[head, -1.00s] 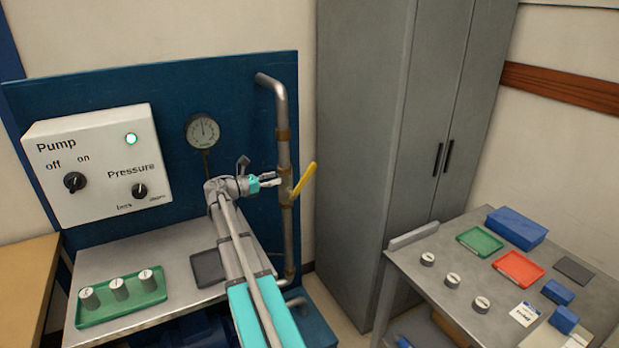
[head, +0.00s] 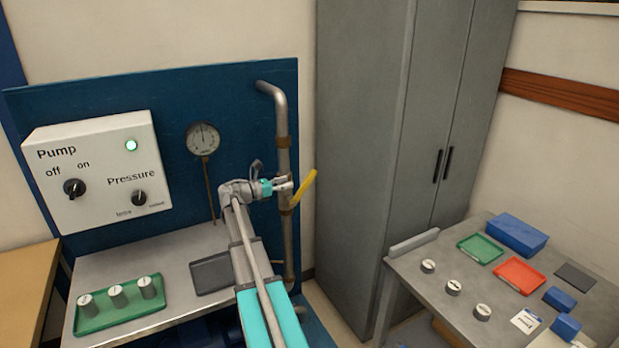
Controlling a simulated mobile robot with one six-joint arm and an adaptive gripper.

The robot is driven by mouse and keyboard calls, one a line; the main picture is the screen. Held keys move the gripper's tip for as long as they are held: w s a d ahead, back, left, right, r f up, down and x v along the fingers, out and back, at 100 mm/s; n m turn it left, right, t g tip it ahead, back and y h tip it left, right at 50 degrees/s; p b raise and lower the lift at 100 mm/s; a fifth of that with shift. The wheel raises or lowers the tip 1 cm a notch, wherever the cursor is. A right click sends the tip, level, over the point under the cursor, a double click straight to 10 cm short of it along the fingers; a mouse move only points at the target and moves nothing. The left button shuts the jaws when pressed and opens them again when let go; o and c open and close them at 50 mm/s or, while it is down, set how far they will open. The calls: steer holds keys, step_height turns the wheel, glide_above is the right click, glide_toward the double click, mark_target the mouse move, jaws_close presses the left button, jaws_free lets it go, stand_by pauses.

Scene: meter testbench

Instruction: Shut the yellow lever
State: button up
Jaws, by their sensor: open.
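The yellow lever (head: 304,189) sits on the vertical grey pipe (head: 283,150) at the right edge of the blue panel. It slants up and to the right, away from the pipe. My gripper (head: 289,187) is open, with its fingertips in front of the pipe, just left of the lever. The fingers appear close to the lever's lower part, but I cannot tell whether they touch it. The valve body behind the fingers is partly hidden.
The pump box (head: 98,172) with a lit green lamp and the pressure gauge (head: 202,139) are left of my arm. A green tray (head: 120,318) with white-topped meters is on the bench. A grey cabinet (head: 365,140) stands right of the pipe; a side table (head: 410,268) holds trays and blocks.

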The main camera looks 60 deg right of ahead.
mark_target(307, 177)
steer(key=x, duration=0.9)
steer(key=shift+s+d, duration=0.1)
steer(key=shift+d, duration=0.1)
jaws_close()
